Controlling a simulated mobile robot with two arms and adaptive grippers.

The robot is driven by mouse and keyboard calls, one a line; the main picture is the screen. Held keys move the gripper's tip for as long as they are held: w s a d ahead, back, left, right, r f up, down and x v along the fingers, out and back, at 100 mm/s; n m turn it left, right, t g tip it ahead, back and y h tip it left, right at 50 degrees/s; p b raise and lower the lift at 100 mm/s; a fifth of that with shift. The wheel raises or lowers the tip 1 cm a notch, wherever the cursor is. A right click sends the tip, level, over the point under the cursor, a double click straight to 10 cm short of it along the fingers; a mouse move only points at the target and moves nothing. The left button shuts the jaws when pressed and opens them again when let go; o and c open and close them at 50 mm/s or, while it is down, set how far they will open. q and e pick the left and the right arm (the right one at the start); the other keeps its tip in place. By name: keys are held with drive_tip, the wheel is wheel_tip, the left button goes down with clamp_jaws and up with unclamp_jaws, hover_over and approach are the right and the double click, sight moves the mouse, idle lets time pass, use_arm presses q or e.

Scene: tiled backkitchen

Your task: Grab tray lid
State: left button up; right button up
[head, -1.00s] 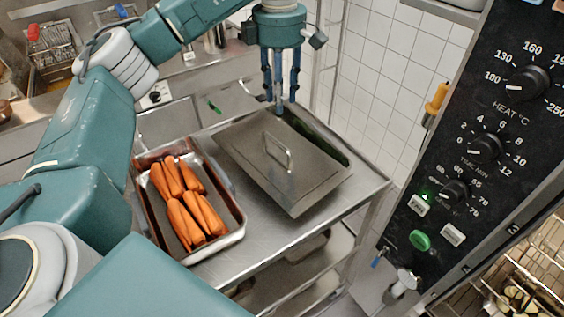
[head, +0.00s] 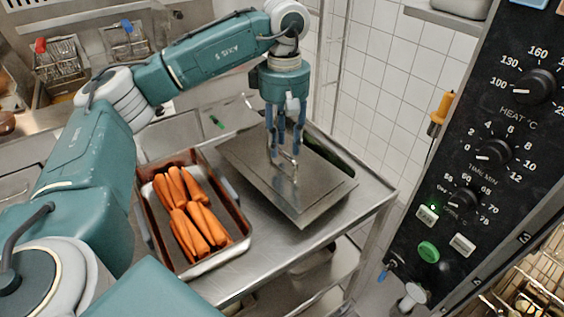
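The tray lid (head: 245,160) is a flat grey metal plate with a raised bar handle (head: 296,173). It lies tilted over a tray on the steel cart, and a dark green strip shows past its far right edge. My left gripper (head: 284,150) points down over the middle of the lid, with its blue fingers spread apart at the handle. The handle is partly hidden by the fingers, and I cannot tell whether they touch it. My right gripper is out of view.
A tray (head: 150,212) of carrots (head: 190,210) stands left of the lid on the steel cart (head: 372,190). The black oven control panel (head: 470,130) rises at the right. A tiled wall (head: 390,75) is behind. Wire baskets (head: 62,62) sit at the back left.

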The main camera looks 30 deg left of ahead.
sight(283, 152)
use_arm(q)
wheel_tip(283, 152, down, 3)
drive_tip(key=shift+a+f, duration=0.15)
drive_tip(key=shift+f, duration=0.05)
drive_tip(key=shift+c, duration=0.2)
clamp_jaws()
drive_tip(key=shift+r, duration=0.2)
